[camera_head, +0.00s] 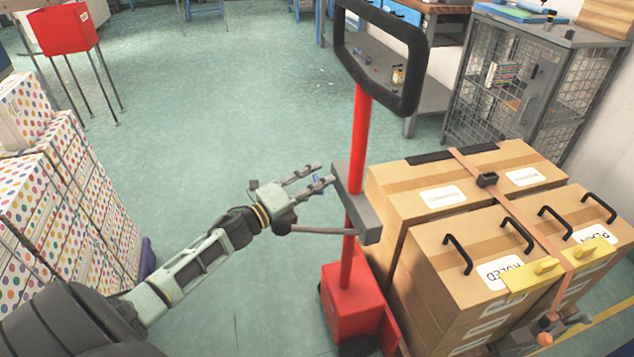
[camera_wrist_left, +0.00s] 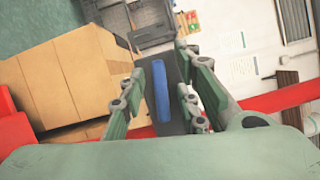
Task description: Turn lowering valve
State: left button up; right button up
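A red-masted lift with a black loop handle (camera_head: 417,75) stands in the middle of the head view. A dark grey block (camera_head: 360,205) sits on its red mast. A small blue bar (camera_wrist_left: 161,90) shows on the dark block in the left wrist view; it may be the lowering valve. My left gripper (camera_head: 326,172) is beside the block's left side, fingers pointing at it. In the left wrist view its fingers (camera_wrist_left: 160,90) are spread, one on each side of the blue bar, with visible gaps. Contact cannot be told. My right gripper is not identifiable.
Strapped cardboard boxes (camera_head: 415,200) stand right of the mast. The lift's red base (camera_head: 350,300) is below. Dotted boxes (camera_head: 75,195) stand at the left. A wire cage (camera_head: 525,85) is at the back right. Green floor (camera_head: 220,90) is clear behind my left arm.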

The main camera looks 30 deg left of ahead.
pick_arm(q)
jog(key=shift+s, duration=0.15)
jog(key=v, duration=1.1)
jog(key=shift+s+a, duration=0.2)
jog(key=shift+s, duration=0.2)
jog(key=shift+f, duration=0.1)
